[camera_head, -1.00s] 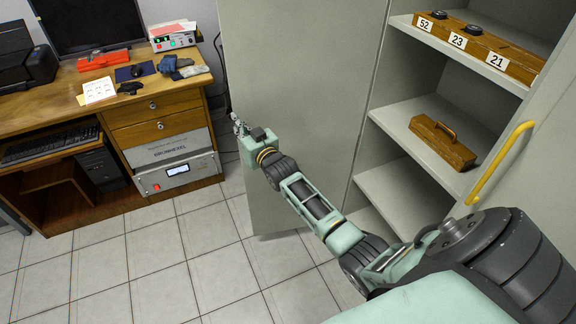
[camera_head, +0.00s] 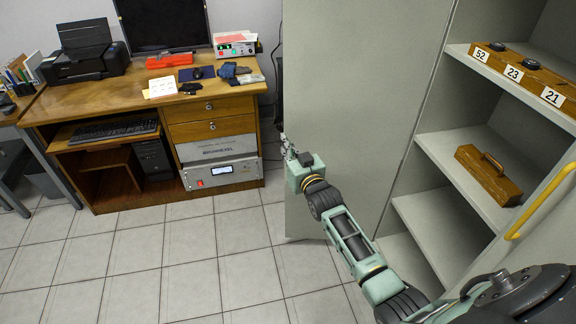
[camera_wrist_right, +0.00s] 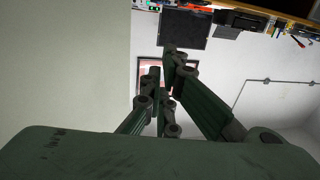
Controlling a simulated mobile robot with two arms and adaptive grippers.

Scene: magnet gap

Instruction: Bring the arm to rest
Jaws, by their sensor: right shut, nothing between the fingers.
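My right arm reaches from the lower right of the head view toward the middle. Its gripper (camera_head: 287,147) is small in that view, in front of the left edge of the open grey cabinet door (camera_head: 345,110). In the right wrist view the gripper (camera_wrist_right: 170,75) is shut with nothing between its fingers. A pale grey surface fills the left of that view, beside the fingers and apart from them. My left gripper is not in view.
A wooden desk (camera_head: 140,102) with a monitor, printer and red toolbox stands at the left. The open cabinet shelves (camera_head: 450,140) hold a wooden case (camera_head: 488,175) and a numbered wooden block (camera_head: 525,75). A yellow handle (camera_head: 540,203) is at the right. The tiled floor (camera_head: 150,265) is clear.

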